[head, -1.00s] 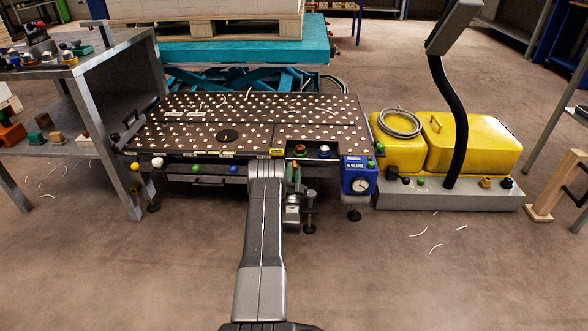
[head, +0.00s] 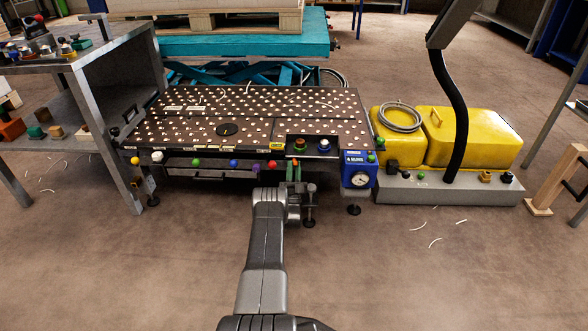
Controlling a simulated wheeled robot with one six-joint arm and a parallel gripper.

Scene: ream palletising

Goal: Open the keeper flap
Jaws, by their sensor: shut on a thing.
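A dark table (head: 195,147) with rows of pale studs stands in front of me. My arm reaches to its front edge, right of centre. My gripper (head: 293,186) is at that edge, partly hidden by my own wrist. It is shut on a small part there, by a green upright piece (head: 293,169). I take this part for the keeper flap, but its outline and how far it is open cannot be made out.
A blue gauge box (head: 358,170) sits right of my gripper. A yellow machine (head: 470,138) stands right, a grey workbench (head: 92,60) left. The near floor is clear apart from pale strips.

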